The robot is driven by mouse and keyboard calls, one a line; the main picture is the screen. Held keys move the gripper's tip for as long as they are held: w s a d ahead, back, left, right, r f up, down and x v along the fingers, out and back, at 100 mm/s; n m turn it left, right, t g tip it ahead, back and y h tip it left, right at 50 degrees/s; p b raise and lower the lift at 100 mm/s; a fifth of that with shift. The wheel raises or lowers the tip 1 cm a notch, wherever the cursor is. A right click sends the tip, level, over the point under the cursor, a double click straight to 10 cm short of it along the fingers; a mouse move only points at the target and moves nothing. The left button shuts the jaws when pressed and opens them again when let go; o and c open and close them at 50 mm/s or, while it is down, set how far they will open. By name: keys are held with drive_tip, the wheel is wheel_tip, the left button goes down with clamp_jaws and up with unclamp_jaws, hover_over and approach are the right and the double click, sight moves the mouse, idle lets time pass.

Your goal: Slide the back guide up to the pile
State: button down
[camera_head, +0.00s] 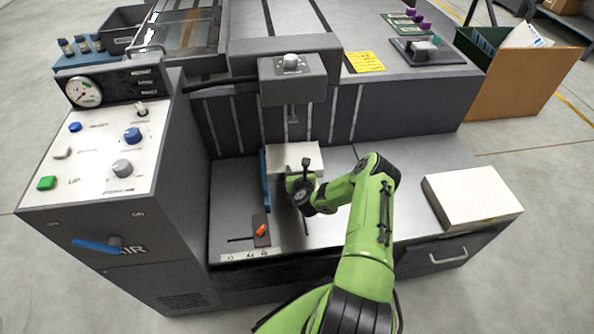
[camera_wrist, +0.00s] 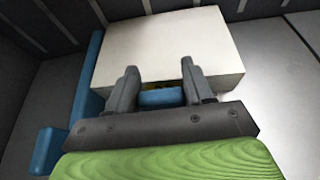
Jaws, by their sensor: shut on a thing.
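The pile (camera_head: 290,153) is a white block of paper on the grey table, beneath the machine's overhanging head. In the wrist view the pile (camera_wrist: 165,45) lies just beyond my fingertips. My gripper (camera_head: 307,172) is at the pile's near side, with its fingers pointing at it. In the wrist view my gripper (camera_wrist: 160,88) is shut on a small blue block, which I take to be the back guide (camera_wrist: 160,98). A narrow dark gap with a bit of yellow shows between block and pile; I cannot tell whether they touch. In the head view my gripper hides the guide.
A tall blue side guide (camera_head: 265,180) stands along the pile's left side. An orange lever (camera_head: 261,231) and a scale (camera_head: 246,255) are at the table's front left. Another white stack (camera_head: 470,195) lies at the right. The table between my arm and that stack is clear.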

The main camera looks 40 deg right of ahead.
sight(295, 168)
drive_tip(key=w, duration=0.1)
drive_tip(key=w+d, duration=0.1)
drive_tip(key=w, duration=0.1)
drive_tip(key=shift+d, duration=0.25)
drive_tip(key=shift+w+r, duration=0.15)
drive_tip(key=shift+w, duration=0.05)
drive_tip(key=c, duration=0.5)
unclamp_jaws()
drive_tip(key=shift+w+d, duration=0.1)
